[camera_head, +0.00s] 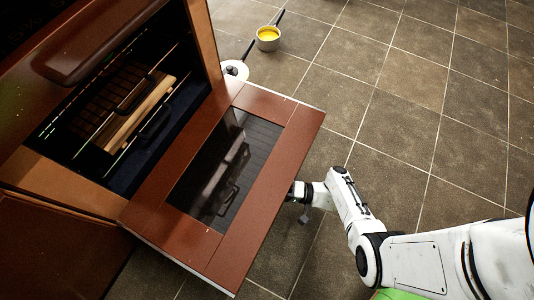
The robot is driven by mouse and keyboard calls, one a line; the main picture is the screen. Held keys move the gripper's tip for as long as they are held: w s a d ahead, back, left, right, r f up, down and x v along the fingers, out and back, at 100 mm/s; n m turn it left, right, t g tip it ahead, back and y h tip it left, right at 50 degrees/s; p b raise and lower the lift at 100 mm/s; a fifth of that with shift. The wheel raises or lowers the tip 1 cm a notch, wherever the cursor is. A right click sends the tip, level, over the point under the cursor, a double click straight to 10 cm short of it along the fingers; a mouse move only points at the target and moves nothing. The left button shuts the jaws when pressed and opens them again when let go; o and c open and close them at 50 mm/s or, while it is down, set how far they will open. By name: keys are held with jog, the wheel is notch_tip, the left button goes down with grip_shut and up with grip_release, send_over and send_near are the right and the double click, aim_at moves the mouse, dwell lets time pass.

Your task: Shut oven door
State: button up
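The oven door (257,220) is reddish brown with a dark glass window. It hangs open, tilted down and outward from the oven (130,110) on the left. The open cavity shows racks and a light wooden item with dark handles (133,115). My white arm reaches in from the lower right to the door's outer right edge. Only the wrist end of my gripper (297,191) shows beside that edge. The fingers are hidden behind or under the door, so I cannot tell if they touch it.
A pot with yellow contents (268,36) stands on the tiled floor beyond the oven. A white lidded pot (234,70) is partly hidden behind the door's far corner. The tiled floor (420,90) to the right is clear.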

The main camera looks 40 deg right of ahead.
grip_shut()
dwell(0.3)
